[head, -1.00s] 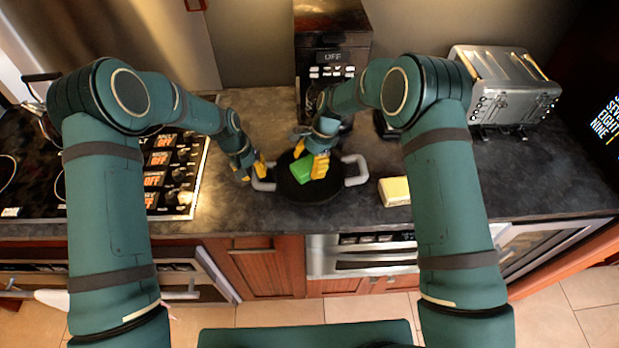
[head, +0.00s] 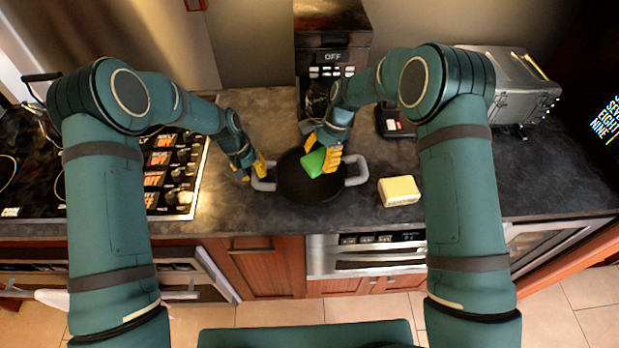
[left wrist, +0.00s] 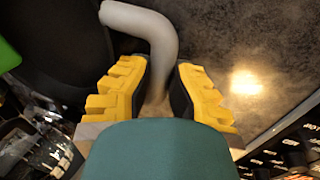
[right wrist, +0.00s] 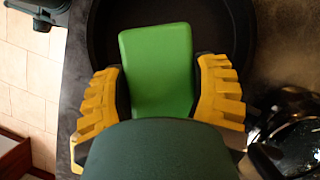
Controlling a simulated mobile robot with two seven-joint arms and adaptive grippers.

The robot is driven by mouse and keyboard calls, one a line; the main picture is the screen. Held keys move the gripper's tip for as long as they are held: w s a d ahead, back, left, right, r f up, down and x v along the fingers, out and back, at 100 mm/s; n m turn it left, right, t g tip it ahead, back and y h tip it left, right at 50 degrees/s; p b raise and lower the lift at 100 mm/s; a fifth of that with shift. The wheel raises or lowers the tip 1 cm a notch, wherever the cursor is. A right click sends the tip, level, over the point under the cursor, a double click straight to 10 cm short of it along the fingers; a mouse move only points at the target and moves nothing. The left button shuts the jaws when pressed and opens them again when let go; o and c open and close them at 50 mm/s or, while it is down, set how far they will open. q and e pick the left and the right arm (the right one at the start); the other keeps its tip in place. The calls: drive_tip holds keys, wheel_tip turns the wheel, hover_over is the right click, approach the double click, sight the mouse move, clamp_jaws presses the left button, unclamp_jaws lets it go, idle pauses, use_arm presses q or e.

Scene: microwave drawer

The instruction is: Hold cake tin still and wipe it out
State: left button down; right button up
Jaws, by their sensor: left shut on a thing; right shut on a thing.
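The cake tin (head: 300,186) is a round black pan with two grey handles, standing on the dark counter. My left gripper (head: 254,170) is at the tin's left handle (head: 263,183) and is shut on it; the left wrist view shows the grey handle (left wrist: 148,28) running between the yellow fingers (left wrist: 160,95). My right gripper (head: 325,160) is shut on a green sponge (head: 314,161) over the tin's upper right part. In the right wrist view the sponge (right wrist: 157,70) sits between the fingers, with the tin's dark inside (right wrist: 105,35) behind it. Whether the sponge touches the tin is unclear.
A yellow-and-white block (head: 399,191) lies on the counter right of the tin. A coffee machine (head: 332,65) stands behind, a toaster (head: 515,90) at the back right, and a stove (head: 165,175) at the left. The counter in front of the toaster is clear.

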drive_tip(key=shift+d, duration=3)
use_arm(q)
drive_tip(key=shift+c, duration=1.8)
unclamp_jaws()
drive_tip(key=v, duration=0.7)
